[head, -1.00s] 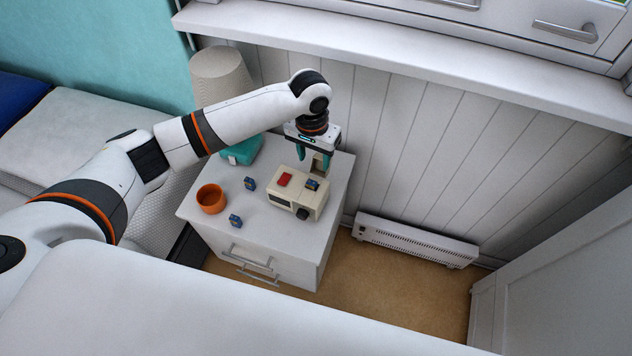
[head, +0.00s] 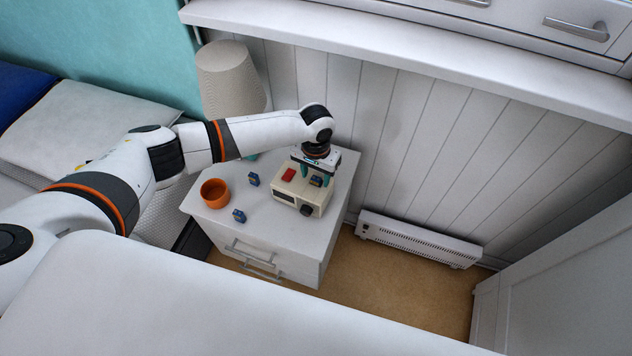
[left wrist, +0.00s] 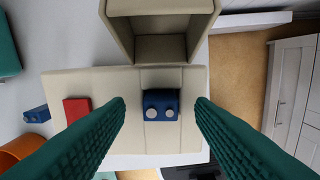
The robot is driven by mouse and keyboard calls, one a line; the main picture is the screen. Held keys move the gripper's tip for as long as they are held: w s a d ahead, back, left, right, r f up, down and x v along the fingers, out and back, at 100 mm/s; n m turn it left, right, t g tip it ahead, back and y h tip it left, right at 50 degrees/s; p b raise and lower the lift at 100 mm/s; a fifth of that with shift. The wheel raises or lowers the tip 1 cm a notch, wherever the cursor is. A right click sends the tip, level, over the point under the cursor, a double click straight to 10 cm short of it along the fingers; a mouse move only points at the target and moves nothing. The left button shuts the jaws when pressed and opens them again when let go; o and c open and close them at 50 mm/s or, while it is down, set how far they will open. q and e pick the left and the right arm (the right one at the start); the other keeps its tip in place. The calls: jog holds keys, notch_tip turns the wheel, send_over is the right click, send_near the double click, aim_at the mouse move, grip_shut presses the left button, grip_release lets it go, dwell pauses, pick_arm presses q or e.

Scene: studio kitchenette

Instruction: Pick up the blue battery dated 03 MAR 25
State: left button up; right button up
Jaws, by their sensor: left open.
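A small blue battery (head: 316,181) lies on top of the cream device (head: 284,196). It shows in the left wrist view (left wrist: 161,105) with two round grey terminals, in a shallow groove. My left gripper (head: 315,175) is open and points down above it, one teal finger on either side, with gaps between. Another blue battery (head: 253,179) is on the nightstand (head: 227,228) behind the orange cup (head: 214,193), and a third (head: 239,216) is near the front. I cannot read any date. My right gripper is not in view.
A red block (head: 288,174) is on the device beside the battery. A cream open box (left wrist: 160,48) adjoins the device in the wrist view. A lamp (head: 229,78) stands behind my arm. A wall heater (head: 418,239) is at the right. The nightstand's front has clear room.

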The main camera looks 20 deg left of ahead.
pick_arm(q)
jog(key=shift+f, duration=0.4)
jog(key=shift+c, duration=0.3)
jog(key=c, duration=1)
jog(key=shift+r, duration=0.1)
